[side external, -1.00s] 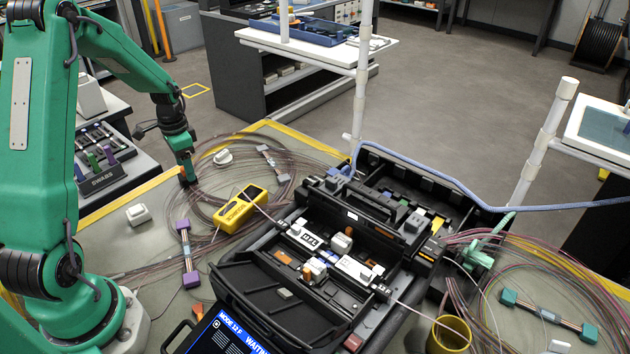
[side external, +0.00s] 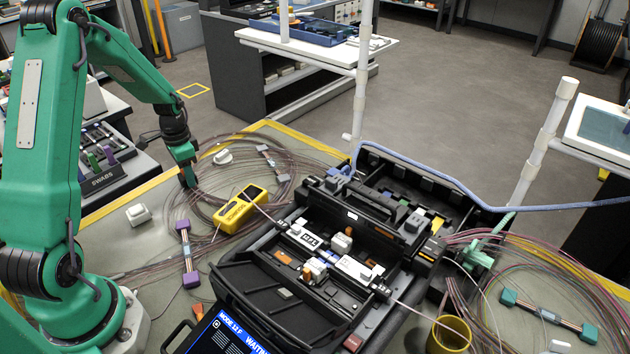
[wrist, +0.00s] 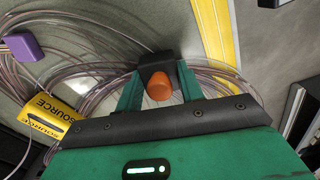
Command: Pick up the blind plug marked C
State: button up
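My gripper (wrist: 160,82) points down in the wrist view, with its two green fingers on either side of an orange, rounded plug (wrist: 158,88). A dark block shows behind the plug at the fingertips; I cannot tell whether it is part of the fingers or of the plug. Whether the fingers press on the plug is not clear. No letter C is readable on it. In the side view my gripper (side external: 187,178) is low over the mat, at the left edge of the fibre coil. The plug cannot be made out there.
A yellow SOURCE box (side external: 240,208) lies right of my gripper and also shows in the wrist view (wrist: 42,116). Loose fibre coils (side external: 250,180) surround it. A white block (side external: 138,214) sits nearer on the mat. The black splicer (side external: 285,325) stands further right.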

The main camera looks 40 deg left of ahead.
jog(key=shift+c, duration=1.4)
jog(key=shift+r, duration=0.1)
jog(key=shift+r, duration=0.85)
notch_tip(320, 180, up, 2)
jog(key=shift+r, duration=0.2)
jog(key=d+r, duration=0.6)
jog(key=d, duration=0.5)
jog(key=shift+w+d+r, duration=0.35)
jog(key=shift+d, duration=0.15)
